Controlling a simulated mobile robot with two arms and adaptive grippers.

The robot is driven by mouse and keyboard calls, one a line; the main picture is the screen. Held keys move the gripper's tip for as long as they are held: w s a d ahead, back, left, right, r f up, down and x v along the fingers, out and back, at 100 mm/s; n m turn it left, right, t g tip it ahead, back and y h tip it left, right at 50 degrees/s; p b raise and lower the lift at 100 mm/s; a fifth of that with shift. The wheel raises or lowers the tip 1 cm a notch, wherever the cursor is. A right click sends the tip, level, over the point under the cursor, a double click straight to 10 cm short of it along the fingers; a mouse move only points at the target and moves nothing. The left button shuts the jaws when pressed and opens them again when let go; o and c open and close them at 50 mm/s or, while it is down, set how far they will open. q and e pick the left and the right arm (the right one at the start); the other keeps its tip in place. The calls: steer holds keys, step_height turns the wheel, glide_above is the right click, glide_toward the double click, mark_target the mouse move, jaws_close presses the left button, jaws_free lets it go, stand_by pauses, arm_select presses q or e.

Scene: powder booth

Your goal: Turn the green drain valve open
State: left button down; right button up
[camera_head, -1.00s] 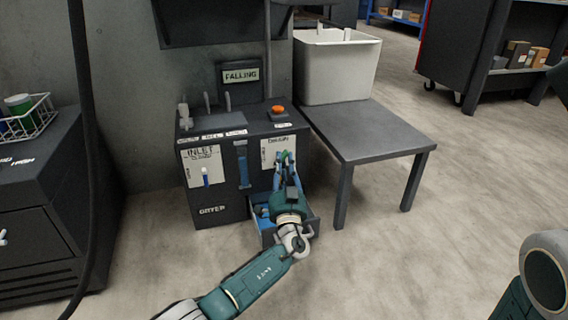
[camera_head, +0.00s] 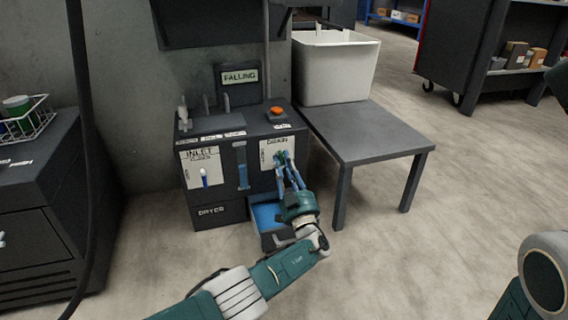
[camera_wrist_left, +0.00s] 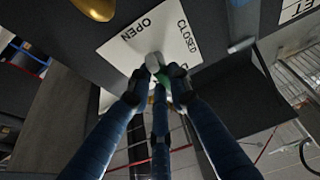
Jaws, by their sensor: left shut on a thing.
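The green drain valve (camera_head: 281,157) is on the white DRAIN plate (camera_head: 267,148) on the front of the dark dryer cabinet (camera_head: 222,175). My left gripper (camera_head: 285,167) is at the valve, its blue fingers shut around it and hiding most of it. In the left wrist view, green of the valve (camera_wrist_left: 163,80) shows between the fingertips (camera_wrist_left: 155,97), beside a grey round part. The plate (camera_wrist_left: 145,35) there reads OPEN and CLOSED. The handle's exact angle is hard to tell. My right gripper is outside the views.
An open drawer with a blue inside (camera_head: 266,216) sits below the valve, close to my left wrist. A blue inlet handle (camera_head: 204,178) is at left. A low table (camera_head: 370,133) with a white bin (camera_head: 335,70) stands right. A sign (camera_head: 239,77) reads FALLING. Floor in front is open.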

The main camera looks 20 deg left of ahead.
arm_select(q)
steer(key=shift+a, duration=0.1)
stand_by(0.4)
steer(key=c, duration=1.7)
jaws_free()
steer(key=shift+o, duration=0.2)
steer(key=shift+s, duration=0.1)
steer(key=v, duration=0.7)
steer(key=shift+s, duration=0.2)
